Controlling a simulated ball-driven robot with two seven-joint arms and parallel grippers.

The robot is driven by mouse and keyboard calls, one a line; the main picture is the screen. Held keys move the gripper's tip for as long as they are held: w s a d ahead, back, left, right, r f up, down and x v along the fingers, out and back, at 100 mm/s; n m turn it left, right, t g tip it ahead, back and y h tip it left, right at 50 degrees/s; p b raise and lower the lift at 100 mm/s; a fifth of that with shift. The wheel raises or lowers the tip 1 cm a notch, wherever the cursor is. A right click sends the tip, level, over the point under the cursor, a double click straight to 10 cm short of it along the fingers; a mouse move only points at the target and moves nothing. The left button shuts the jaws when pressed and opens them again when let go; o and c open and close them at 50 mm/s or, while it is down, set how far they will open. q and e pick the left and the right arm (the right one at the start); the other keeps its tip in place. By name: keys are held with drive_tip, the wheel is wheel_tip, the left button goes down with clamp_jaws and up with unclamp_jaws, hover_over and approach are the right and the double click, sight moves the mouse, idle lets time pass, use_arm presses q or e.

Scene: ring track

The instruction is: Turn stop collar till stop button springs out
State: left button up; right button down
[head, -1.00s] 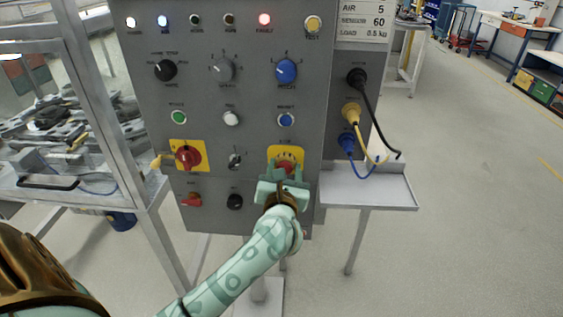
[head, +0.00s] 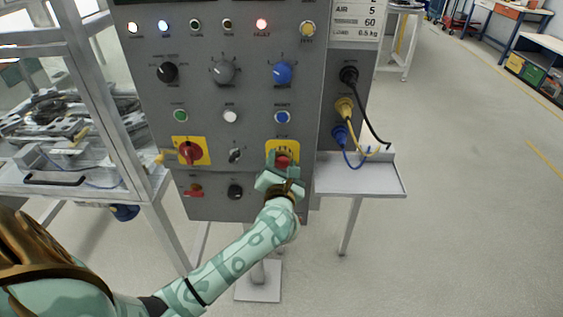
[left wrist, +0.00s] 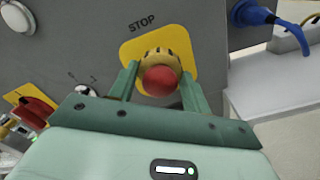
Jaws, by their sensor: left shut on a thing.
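The red stop button (head: 283,161) sits low on the right of the grey panel, on a yellow plate (head: 271,145). In the left wrist view the round red button (left wrist: 160,81) stands in front of the yellow stop collar (left wrist: 154,57), which has dark marks, below the word STOP. My left gripper (head: 283,157) is at the button, and its fingers are shut on the collar, one on each side. In the left wrist view the gripper (left wrist: 160,74) shows both fingers flanking collar and button. The fingers hide the collar's sides. My right gripper is out of view.
A red switch on a yellow plate (head: 190,151) and black knob (head: 235,192) are left of the stop button. Yellow and blue plugs (head: 340,135) with hanging cables and a grey shelf (head: 360,178) are on the right. A metal frame (head: 95,110) stands left.

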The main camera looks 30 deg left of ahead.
use_arm(q)
drive_tip(key=o, duration=1)
drive_tip(key=shift+s+d, duration=0.1)
drive_tip(key=p+v, duration=0.1)
drive_tip(key=v, duration=1.5)
drive_tip(key=shift+d+f, duration=0.1)
